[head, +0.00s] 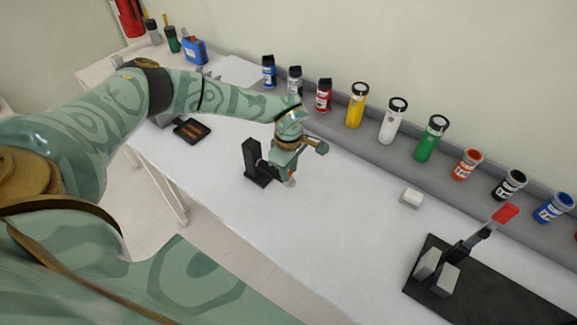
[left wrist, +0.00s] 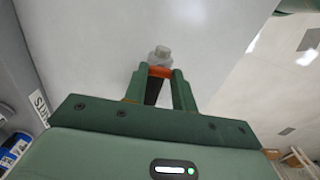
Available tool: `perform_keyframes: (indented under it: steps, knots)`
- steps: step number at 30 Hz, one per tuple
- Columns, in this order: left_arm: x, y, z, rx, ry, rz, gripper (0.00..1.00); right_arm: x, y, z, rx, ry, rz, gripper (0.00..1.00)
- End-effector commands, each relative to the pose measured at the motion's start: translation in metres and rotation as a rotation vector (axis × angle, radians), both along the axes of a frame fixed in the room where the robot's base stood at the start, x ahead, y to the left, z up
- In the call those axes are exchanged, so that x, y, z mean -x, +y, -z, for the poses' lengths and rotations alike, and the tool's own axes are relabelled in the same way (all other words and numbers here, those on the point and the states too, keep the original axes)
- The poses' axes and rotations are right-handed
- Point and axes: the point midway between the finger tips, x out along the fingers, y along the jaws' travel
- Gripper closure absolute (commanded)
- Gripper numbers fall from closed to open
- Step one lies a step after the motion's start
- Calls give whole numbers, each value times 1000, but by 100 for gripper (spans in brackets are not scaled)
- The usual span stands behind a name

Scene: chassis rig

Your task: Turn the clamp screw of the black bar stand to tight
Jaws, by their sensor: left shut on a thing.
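The black bar stand (head: 254,161) stands upright on the white table, left of the middle of the head view. My left gripper (head: 289,177) is right beside it, on its right side, and covers part of it. In the left wrist view my gripper (left wrist: 162,75) has its two green fingers close around an orange-red piece (left wrist: 161,71) with a dark part behind it. A light grey knob-like end (left wrist: 159,54) shows just beyond the fingertips. The held piece appears to be the clamp screw; how tight it is cannot be seen. My right gripper is not in view.
Several bottles and cans, such as the yellow one (head: 356,105), line the grey ledge along the wall. A small white block (head: 411,198) lies right of the gripper. A black plate (head: 483,304) with a red-handled clamp (head: 504,214) is at lower right. A black tray (head: 192,130) lies at left.

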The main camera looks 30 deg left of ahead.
Motion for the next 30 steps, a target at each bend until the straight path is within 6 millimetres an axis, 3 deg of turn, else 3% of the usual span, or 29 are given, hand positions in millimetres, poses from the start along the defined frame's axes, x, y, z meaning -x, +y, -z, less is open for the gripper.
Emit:
perform_keyframes:
  steps: [21,22,24,30]
  knots:
    - [0,0,0,0,-1,70,96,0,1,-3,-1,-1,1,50]
    - [0,0,0,0,-1,70,65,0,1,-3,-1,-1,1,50]
    - [0,0,0,0,-1,70,51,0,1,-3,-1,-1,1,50]
    - [0,0,0,0,-1,69,51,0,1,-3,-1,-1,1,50]
